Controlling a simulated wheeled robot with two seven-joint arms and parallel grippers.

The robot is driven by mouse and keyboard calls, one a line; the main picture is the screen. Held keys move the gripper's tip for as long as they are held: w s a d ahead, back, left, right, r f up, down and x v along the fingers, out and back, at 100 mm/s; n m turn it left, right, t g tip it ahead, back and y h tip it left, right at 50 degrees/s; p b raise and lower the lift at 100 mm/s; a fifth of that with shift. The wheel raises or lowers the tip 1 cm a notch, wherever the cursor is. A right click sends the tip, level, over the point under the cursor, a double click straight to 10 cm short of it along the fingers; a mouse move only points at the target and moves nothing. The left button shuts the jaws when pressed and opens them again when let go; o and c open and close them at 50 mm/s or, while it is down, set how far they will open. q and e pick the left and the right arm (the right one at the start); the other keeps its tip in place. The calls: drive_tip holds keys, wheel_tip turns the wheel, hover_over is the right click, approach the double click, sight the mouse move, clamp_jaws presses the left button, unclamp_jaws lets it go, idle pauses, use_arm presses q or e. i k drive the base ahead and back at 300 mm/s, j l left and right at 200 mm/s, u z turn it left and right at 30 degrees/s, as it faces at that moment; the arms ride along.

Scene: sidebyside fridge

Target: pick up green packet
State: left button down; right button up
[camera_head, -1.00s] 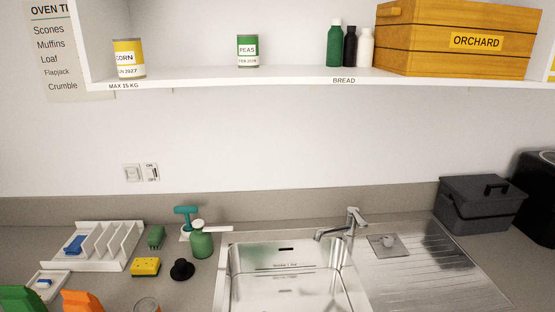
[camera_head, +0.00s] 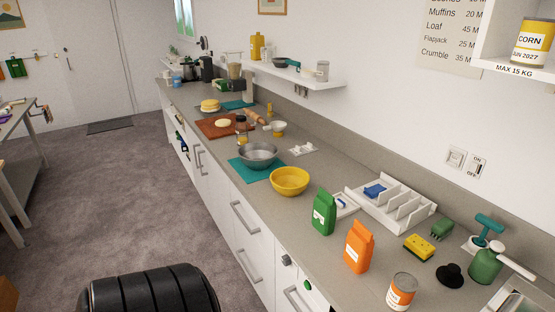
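The green packet (camera_head: 324,212) stands upright on the grey counter, near its front edge. An orange packet (camera_head: 358,247) stands to its right and nearer to me, with a gap between them. The yellow bowl (camera_head: 289,181) is to its left and farther back. The packet's front and upper part show clearly and nothing covers it. Neither of my grippers is in view.
Behind the packet are a small white dish (camera_head: 345,204) and a white rack (camera_head: 392,205). A can (camera_head: 401,291), a yellow sponge (camera_head: 419,247) and a green pump bottle (camera_head: 486,265) stand to the right. The grey floor (camera_head: 120,195) is open to the left.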

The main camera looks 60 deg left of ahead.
sight(324, 217)
drive_tip(key=u, duration=1.45)
